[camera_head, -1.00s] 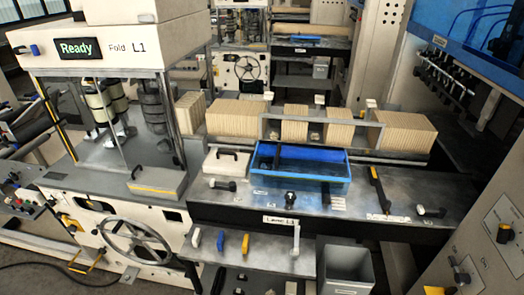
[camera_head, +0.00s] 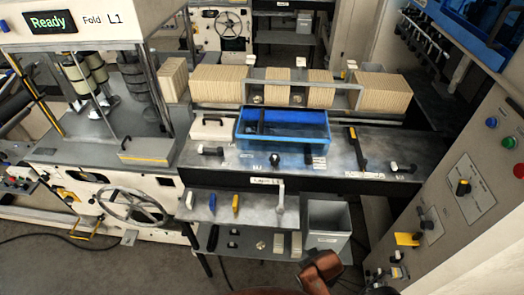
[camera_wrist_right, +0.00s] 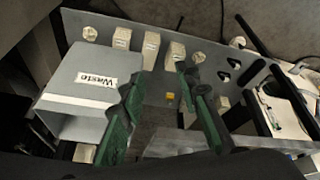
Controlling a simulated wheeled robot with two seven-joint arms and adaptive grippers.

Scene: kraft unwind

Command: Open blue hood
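A blue hood with a clear blue panel (camera_head: 462,22) sits on the machine at the upper right of the head view, cut off by the picture's edge. It appears lowered, but its full outline is out of view. My right gripper (camera_wrist_right: 158,80) shows in the right wrist view with its two green fingers apart and nothing between them. It points toward the low shelf area beside the grey waste bin, well away from the hood. Part of my right arm shows at the bottom of the head view. My left gripper is in neither current view.
A blue tray (camera_head: 285,143) stands on the grey worktable (camera_head: 225,173). The waste bin (camera_head: 326,217) stands below the table's front and shows large in the right wrist view (camera_wrist_right: 75,95). A beige control cabinet (camera_head: 470,235) with knobs and buttons stands at the right.

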